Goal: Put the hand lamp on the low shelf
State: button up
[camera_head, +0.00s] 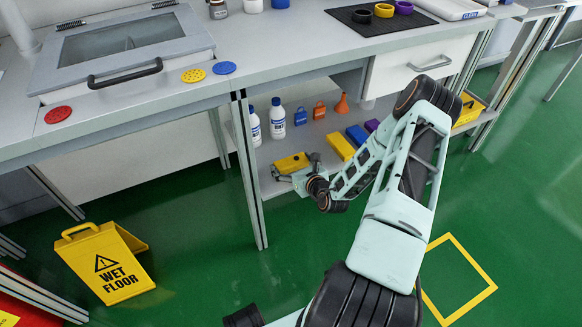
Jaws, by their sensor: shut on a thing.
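The hand lamp (292,162) looks like a small yellow block with a dark spot on top. My gripper (295,170) is shut on it, with the fingers at its near side. The low shelf (318,133) is the grey board under the bench. The lamp is at the shelf's front left part, near the bench leg. I cannot tell whether it touches the board or hangs just above it. My gripper hides part of the lamp's near side and the shelf edge there.
Two white bottles (277,118), blue and orange padlock-shaped things (319,110) and an orange funnel (342,104) stand behind the lamp. Yellow (341,146) and blue (357,134) blocks lie to its right. A bench leg (249,175) stands close left. A wet-floor sign (106,262) stands on the floor.

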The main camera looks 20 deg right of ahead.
jog(key=shift+f, duration=0.3)
jog(key=shift+f, duration=0.15)
jog(key=o, duration=1.1)
